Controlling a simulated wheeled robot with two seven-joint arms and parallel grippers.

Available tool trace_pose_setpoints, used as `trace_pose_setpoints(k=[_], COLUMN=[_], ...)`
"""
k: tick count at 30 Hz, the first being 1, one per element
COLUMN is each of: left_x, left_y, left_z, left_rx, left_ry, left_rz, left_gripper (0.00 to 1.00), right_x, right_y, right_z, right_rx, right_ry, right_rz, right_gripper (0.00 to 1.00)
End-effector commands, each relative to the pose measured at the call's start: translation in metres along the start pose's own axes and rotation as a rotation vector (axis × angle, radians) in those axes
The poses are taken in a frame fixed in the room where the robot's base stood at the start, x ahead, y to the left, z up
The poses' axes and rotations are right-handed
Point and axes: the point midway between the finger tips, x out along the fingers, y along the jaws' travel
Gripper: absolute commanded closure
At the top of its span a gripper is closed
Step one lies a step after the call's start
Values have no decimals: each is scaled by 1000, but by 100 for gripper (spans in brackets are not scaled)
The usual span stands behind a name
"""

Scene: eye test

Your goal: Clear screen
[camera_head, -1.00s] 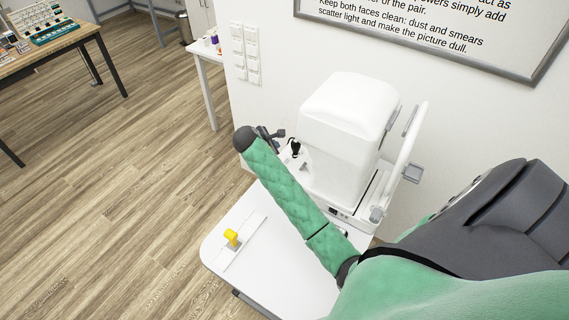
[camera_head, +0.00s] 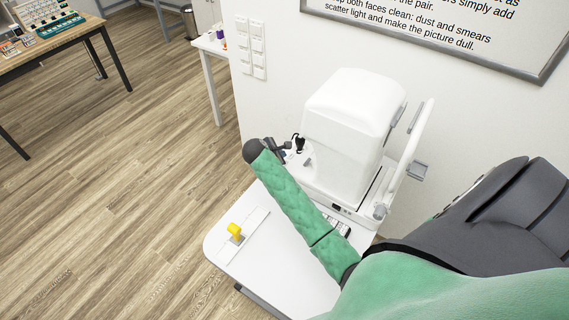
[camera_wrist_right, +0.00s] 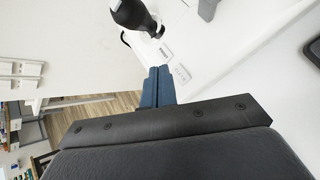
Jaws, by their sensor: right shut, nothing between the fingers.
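The eye-test machine (camera_head: 350,125) is a white rounded unit on a white table (camera_head: 275,265). A black joystick (camera_head: 299,142) shows at its left side, partly behind my gripper. My right gripper (camera_head: 283,148) is at the machine's left, close to the joystick. In the wrist view its two blue fingers (camera_wrist_right: 159,74) are together and empty. The joystick's dark knob (camera_wrist_right: 132,14) is beyond the fingertips, apart from them. Small labelled marks (camera_wrist_right: 181,73) on a white surface lie just past the tips. The machine's screen cannot be made out. My left gripper is not in view.
A yellow object (camera_head: 235,231) stands on a white strip near the table's left edge. A framed sign (camera_head: 440,35) and switches (camera_head: 250,48) are on the wall. A wooden table (camera_head: 50,48) stands far left. The floor (camera_head: 130,190) between is open.

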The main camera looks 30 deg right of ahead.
Motion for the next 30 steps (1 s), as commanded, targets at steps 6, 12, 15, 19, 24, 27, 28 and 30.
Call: trace_pose_setpoints(k=[6, 12, 15, 19, 24, 27, 28, 30], left_x=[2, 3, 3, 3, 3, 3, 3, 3], left_y=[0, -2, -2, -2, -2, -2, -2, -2], left_z=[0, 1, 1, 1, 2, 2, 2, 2], left_rx=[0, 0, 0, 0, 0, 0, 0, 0], left_ry=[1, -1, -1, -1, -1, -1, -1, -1], left_rz=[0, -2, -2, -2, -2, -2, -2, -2], left_gripper=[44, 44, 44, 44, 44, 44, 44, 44], right_x=[10, 12, 12, 12, 12, 12, 12, 12], right_y=[-7, -9, -9, -9, -9, -8, -8, -8], right_z=[-8, -9, -9, -9, -9, -9, -9, -9], right_rx=[-1, 0, 0, 0, 0, 0, 0, 0], right_ry=[1, 1, 1, 1, 1, 1, 1, 1], right_rz=[1, 0, 1, 1, 1, 1, 1, 1], right_gripper=[100, 100, 100, 100, 100, 100, 100, 100])
